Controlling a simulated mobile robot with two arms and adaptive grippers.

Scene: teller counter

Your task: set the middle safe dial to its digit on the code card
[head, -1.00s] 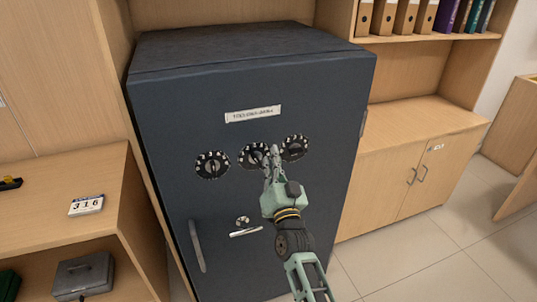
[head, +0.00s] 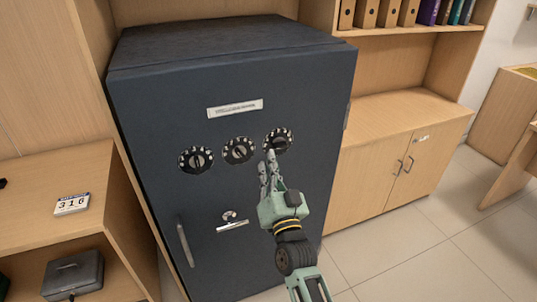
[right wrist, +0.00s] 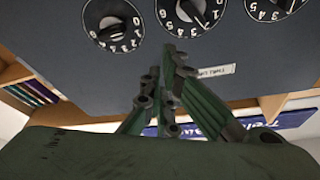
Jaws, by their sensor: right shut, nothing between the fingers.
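The dark safe (head: 150,115) has three black dials with white digits in a row. The middle safe dial (head: 238,151) is uncovered in the head view; its digits are too small to read there. It also shows, cut off by the top edge, in the right wrist view (right wrist: 188,14). The code card (head: 72,204) reads 3 1 6 and stands on the left shelf. My right gripper (head: 269,155) is shut and empty, its fingertips just below the right dial (head: 278,140), apart from the middle dial. My left gripper is out of view.
The left dial (head: 196,160) is beside the middle one. A label (head: 235,109) is above the dials; a lever (head: 232,226) and a long handle (head: 185,244) are below. A grey cash box (head: 73,276) sits in the left shelf. Floor is clear at right.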

